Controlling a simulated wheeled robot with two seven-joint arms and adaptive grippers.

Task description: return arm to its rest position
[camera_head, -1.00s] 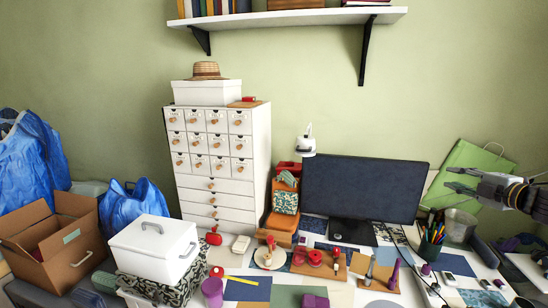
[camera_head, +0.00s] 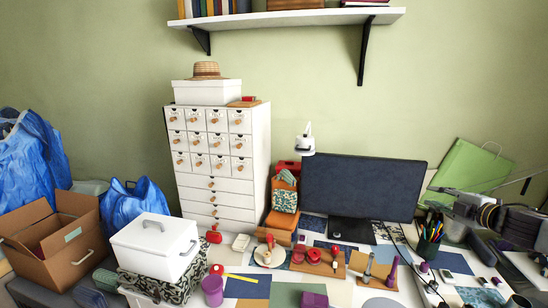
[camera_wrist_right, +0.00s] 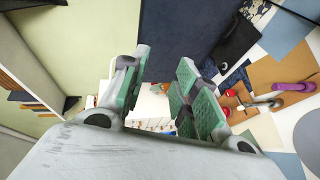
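My right gripper (camera_head: 442,198) is at the right of the head view, in front of the green bag and beside the pen cup. In the right wrist view my right gripper (camera_wrist_right: 160,82) has its two green-padded fingers apart, with nothing between them. Through the gap I see the distant white drawer cabinet. My left gripper is in neither view.
The desk holds a dark monitor (camera_head: 362,188), a pen cup (camera_head: 428,248) and several small items on boards. A white drawer cabinet (camera_head: 222,203) and white box (camera_head: 155,248) stand left. A green bag (camera_head: 470,172) leans against the wall. The air above the monitor is clear.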

